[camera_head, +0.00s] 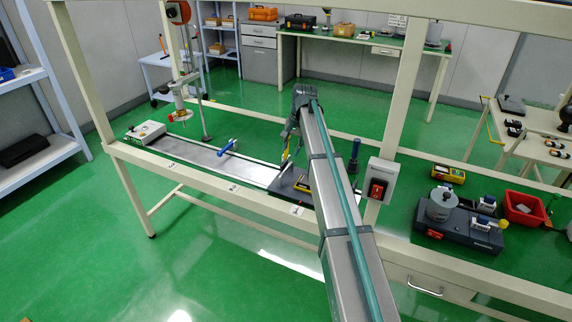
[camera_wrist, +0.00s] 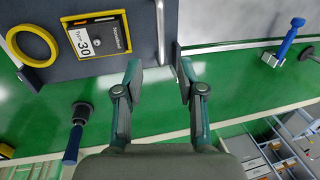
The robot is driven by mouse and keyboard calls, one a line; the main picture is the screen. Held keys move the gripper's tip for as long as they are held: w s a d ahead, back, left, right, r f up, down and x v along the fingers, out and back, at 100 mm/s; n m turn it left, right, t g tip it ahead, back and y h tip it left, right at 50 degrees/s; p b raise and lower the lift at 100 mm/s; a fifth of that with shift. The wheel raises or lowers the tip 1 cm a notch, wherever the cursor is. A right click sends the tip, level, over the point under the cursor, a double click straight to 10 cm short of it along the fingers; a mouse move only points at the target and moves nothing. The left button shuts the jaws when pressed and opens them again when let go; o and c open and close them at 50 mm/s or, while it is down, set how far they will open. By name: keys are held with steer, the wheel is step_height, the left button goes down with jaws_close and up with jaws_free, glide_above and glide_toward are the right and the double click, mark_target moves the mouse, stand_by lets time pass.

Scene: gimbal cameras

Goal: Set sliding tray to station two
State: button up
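The sliding tray (camera_head: 287,189) is a dark plate on the long pale rail (camera_head: 208,156), at the rail's right end near the label marked 1 (camera_head: 297,211). The label marked 2 (camera_head: 233,189) is farther left along the front beam. In the wrist view the tray (camera_wrist: 115,72) carries a yellow ring and a yellow-edged block marked 30. A grey upright bar (camera_wrist: 160,30) runs along its edge. My gripper (camera_wrist: 160,78) is open, its fingers apart on either side of the bar's lower end. Contact cannot be told. In the head view my arm partly hides the tray.
A grey box (camera_head: 146,132) sits at the rail's left end.

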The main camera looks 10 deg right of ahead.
mark_target(286, 169)
steer(key=f, duration=0.3)
steer(key=a+f+p, duration=0.1)
steer(key=f, duration=0.2)
steer(key=w+f+p, duration=0.1)
steer(key=f, duration=0.2)
steer(key=shift+w+a+f, duration=0.1)
steer(key=shift+a+f, duration=0.2)
steer(key=shift+f, duration=0.05)
jaws_close()
